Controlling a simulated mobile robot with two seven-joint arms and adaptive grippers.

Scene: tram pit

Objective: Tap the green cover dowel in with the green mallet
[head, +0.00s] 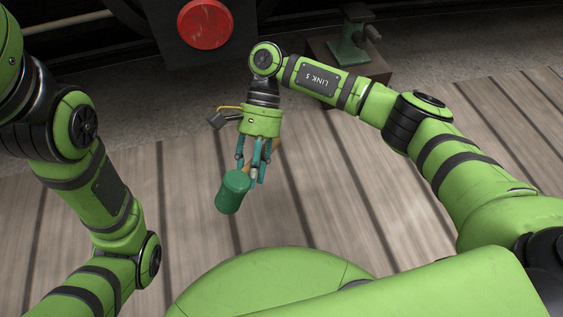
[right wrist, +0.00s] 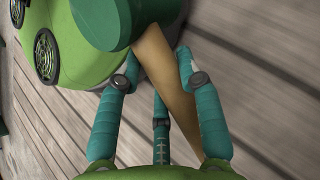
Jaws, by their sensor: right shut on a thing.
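The green mallet shows a dark green cylindrical head (head: 233,192) in the head view and a tan wooden handle (right wrist: 157,72) in the right wrist view. My right gripper (head: 254,178) is shut on the handle, its teal fingers on either side of it. The mallet head hangs just beyond the fingertips, over the plank floor. In the right wrist view the head (right wrist: 108,22) is cut off by the top edge. The green cover dowel is not visible in either view. My left arm comes in from the left, but its gripper is out of view.
A red round disc (head: 205,24) sits on a dark block at the back. A green vise-like tool (head: 351,47) stands on a brown box (head: 325,62) behind my right arm. The plank floor (head: 330,190) around the mallet looks clear.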

